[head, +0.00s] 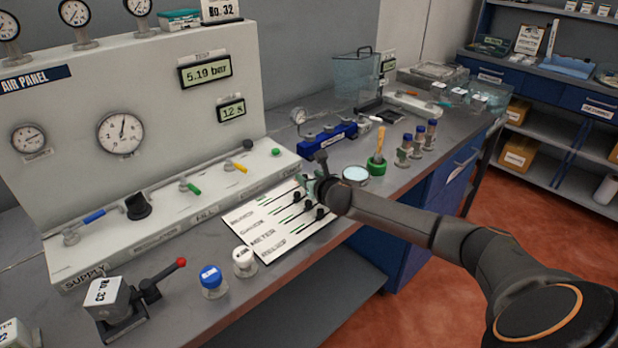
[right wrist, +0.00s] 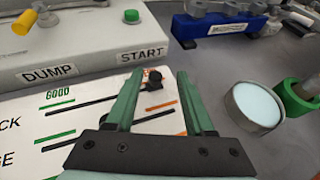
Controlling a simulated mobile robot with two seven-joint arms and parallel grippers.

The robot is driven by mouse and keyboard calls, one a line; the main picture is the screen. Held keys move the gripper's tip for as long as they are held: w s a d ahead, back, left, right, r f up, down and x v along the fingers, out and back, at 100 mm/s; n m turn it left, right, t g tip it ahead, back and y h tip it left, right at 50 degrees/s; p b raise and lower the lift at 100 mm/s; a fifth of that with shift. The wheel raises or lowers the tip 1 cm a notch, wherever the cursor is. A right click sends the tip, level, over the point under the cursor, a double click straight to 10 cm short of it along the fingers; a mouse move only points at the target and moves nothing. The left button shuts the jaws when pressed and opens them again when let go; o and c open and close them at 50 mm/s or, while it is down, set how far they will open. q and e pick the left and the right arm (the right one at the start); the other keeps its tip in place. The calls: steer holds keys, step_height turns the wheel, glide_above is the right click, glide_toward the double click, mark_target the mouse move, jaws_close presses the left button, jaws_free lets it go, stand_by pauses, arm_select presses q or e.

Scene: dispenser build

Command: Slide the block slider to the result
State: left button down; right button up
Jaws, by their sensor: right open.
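The white slider board (head: 262,228) lies on the bench in front of the panel. It has several labelled rows with black slots and green marks, and black slider knobs stand near its right side in the head view. The labels are too small there to tell which knob is the block slider. My right gripper (head: 309,184) is over the board's far right part. In the right wrist view its green fingers (right wrist: 157,76) are open, with a black slider knob (right wrist: 153,81) showing between them; I cannot tell whether they touch it. A "GOOD" mark and orange marks show on the board there. My left gripper is not in view.
A round dish (right wrist: 255,104) and a green holder (head: 376,166) stand right of the board. The panel base with valves (head: 150,215) borders it behind. A blue rack (head: 330,138) stands farther back. A white-capped jar (head: 244,261) and blue-capped jar (head: 212,280) stand front left.

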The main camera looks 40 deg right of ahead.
steer(key=shift+s+a, duration=0.1)
steer(key=v, duration=1.2)
steer(key=shift+s+r, duration=0.1)
steer(key=shift+r, duration=0.1)
stand_by(0.4)
